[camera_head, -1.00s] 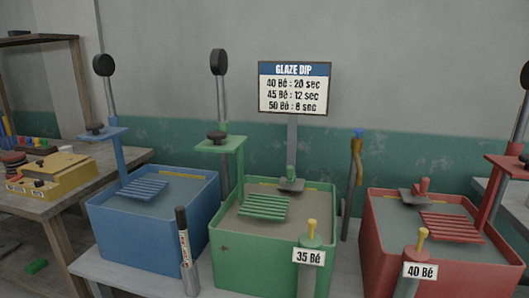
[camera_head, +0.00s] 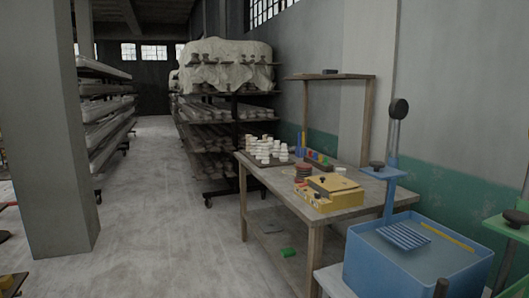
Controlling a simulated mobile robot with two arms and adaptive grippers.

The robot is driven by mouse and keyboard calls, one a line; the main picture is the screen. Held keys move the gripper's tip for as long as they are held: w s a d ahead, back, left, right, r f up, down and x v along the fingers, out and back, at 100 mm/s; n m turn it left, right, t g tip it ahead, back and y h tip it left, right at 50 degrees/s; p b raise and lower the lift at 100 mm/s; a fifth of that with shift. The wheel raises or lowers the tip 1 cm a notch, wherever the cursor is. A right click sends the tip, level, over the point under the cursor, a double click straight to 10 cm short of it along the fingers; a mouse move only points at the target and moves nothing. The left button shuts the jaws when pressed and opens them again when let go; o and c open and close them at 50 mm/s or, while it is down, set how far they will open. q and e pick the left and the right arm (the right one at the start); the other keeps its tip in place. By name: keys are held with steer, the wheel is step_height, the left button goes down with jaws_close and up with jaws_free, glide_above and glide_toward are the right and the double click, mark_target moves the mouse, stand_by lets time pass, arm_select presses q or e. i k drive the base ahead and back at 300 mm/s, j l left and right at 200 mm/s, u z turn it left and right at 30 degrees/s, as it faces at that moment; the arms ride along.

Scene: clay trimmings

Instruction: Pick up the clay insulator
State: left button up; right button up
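Several small white and cream pieces (camera_head: 270,150) stand grouped on a dark board at the back left of the wooden table (camera_head: 262,181). They may be clay insulators, but they are too small to tell. More grey, ribbed-looking pieces (camera_head: 215,135) fill the shelves of a tall dark rack further back; their shape is unclear. Neither of my grippers is in view.
A yellow box device (camera_head: 330,193) sits on the table's front. The blue dip tank (camera_head: 410,255) stands at lower right. A grey pillar (camera_head: 50,130) rises at left, with racks beyond. The concrete floor (camera_head: 160,220) between is open.

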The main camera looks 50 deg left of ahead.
mark_target(277, 147)
steer(key=u, duration=1.55)
